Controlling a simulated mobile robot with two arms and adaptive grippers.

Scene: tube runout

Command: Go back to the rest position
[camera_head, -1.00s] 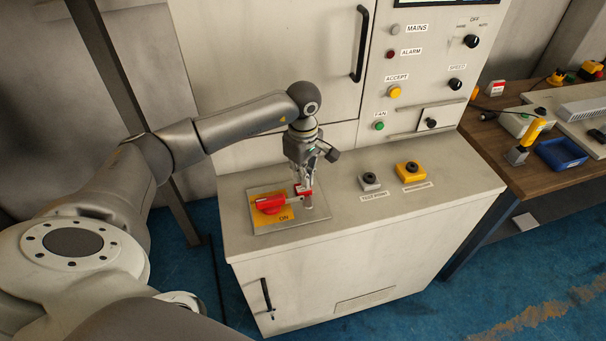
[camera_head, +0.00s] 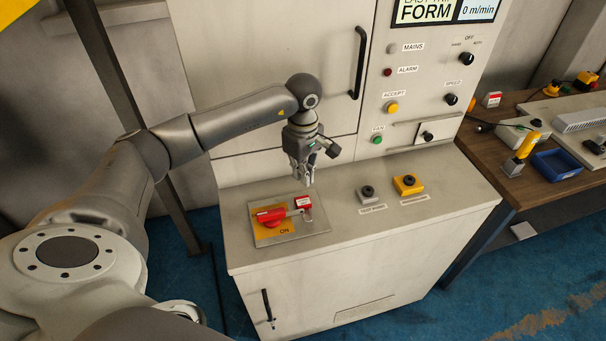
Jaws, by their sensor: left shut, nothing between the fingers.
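My left gripper (camera_head: 309,180) is shut and empty. It points down above the cabinet top, a little above and behind the red switch handle (camera_head: 270,215). The handle sits on a yellow and grey plate (camera_head: 262,236) marked ON. A small red and white padlock-like piece (camera_head: 303,202) is at the right end of the handle, apart from the fingers. My left arm reaches in from the left. My right gripper is not in view.
The panel behind has a black door handle (camera_head: 358,62) and several knobs. A wooden bench (camera_head: 500,190) with a blue bin (camera_head: 558,163) stands at right.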

